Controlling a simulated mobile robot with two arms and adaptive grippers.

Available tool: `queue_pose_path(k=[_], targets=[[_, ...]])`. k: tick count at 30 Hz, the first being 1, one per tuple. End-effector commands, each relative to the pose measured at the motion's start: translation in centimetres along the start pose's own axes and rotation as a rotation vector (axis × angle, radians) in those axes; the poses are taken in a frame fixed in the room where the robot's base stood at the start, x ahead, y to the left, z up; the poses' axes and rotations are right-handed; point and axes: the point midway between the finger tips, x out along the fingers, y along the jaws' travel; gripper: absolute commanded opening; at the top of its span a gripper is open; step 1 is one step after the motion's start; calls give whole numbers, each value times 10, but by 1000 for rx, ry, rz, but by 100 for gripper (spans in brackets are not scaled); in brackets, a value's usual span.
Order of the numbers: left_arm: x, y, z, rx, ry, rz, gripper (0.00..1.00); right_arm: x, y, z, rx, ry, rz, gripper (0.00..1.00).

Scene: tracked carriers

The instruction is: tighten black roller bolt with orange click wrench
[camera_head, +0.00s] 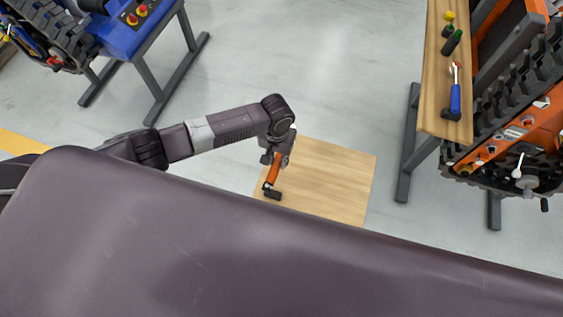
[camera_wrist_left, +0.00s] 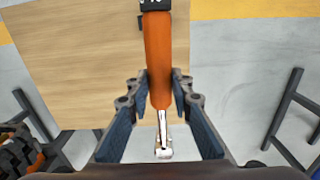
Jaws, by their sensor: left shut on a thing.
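The orange click wrench (camera_head: 272,173) is in my left gripper (camera_head: 277,158), over the near left part of a wooden tabletop (camera_head: 335,180). In the left wrist view the orange handle (camera_wrist_left: 158,60) lies between the two fingers of my left gripper (camera_wrist_left: 160,92), which is shut on it. Its silver head (camera_wrist_left: 163,150) points toward the palm. A black piece (camera_wrist_left: 154,5) shows at the handle's far end; I cannot tell if it is a holder. The black roller bolt cannot be made out. My right gripper is not in view.
An orange tracked carrier (camera_head: 530,120) stands at the right beside a wooden bench (camera_head: 437,60) bearing a blue-handled wrench (camera_head: 455,98). A blue stand (camera_head: 125,38) with red buttons and another tracked carrier (camera_head: 50,30) are at upper left. Open grey floor lies between.

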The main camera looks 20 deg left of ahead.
Motion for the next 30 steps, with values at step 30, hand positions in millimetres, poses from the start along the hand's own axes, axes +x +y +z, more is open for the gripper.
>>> queue_pose_path(k=[30], targets=[[-55,7,100,2,-2,2,0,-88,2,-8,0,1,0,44]])
